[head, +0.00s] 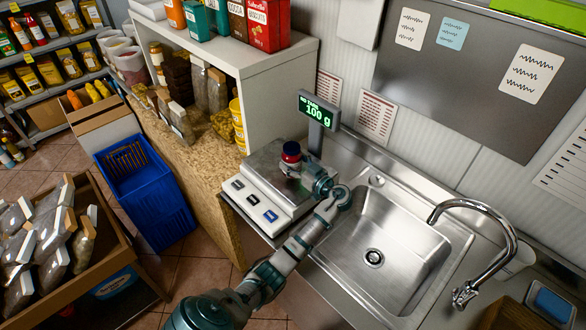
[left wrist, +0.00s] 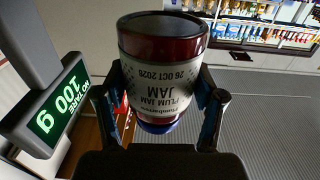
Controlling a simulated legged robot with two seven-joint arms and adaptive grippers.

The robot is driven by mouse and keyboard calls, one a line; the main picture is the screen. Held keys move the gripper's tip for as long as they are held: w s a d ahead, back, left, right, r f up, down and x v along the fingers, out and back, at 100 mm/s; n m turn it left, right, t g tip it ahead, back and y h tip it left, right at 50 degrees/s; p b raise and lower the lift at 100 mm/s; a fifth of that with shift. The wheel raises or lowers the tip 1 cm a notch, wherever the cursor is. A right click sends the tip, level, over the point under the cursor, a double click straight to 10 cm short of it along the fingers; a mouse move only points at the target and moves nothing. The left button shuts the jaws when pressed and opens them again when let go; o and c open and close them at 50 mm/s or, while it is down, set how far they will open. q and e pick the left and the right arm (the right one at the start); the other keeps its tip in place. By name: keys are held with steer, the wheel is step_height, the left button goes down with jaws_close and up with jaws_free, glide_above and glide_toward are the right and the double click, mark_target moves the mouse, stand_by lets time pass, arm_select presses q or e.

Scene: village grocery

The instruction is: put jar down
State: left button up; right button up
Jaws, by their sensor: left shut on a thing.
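The jar (head: 291,153) is small, with a dark top, a red band and a pale label. My left gripper (head: 298,169) is shut on it over the metal plate of the scale (head: 268,158). In the left wrist view the jar (left wrist: 162,75) sits between both fingers, and its plum jam label shows upside down. The scale's display (head: 318,110) reads 100 g, and it also shows in the left wrist view (left wrist: 58,108). I cannot tell whether the jar's base touches the plate. My right gripper is in neither view.
A steel sink (head: 385,250) with a curved tap (head: 480,205) lies right of the scale. A white shelf unit (head: 262,65) with packets and tins stands behind left. A blue crate (head: 150,195) stands on the floor to the left. The plate is otherwise clear.

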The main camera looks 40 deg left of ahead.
mark_target(300, 171)
arm_select(q)
steer(key=f, duration=0.2)
steer(key=d+f, duration=0.1)
steer(key=shift+w, duration=0.4)
steer(key=shift+s+a, duration=0.2)
steer(key=shift+a, duration=0.1)
steer(key=o, duration=1.3)
steer(key=shift+a+f, duration=0.15)
steer(key=shift+f, duration=0.05)
steer(key=o, duration=0.4)
steer(key=shift+c, duration=0.2)
steer(key=shift+d, duration=0.3)
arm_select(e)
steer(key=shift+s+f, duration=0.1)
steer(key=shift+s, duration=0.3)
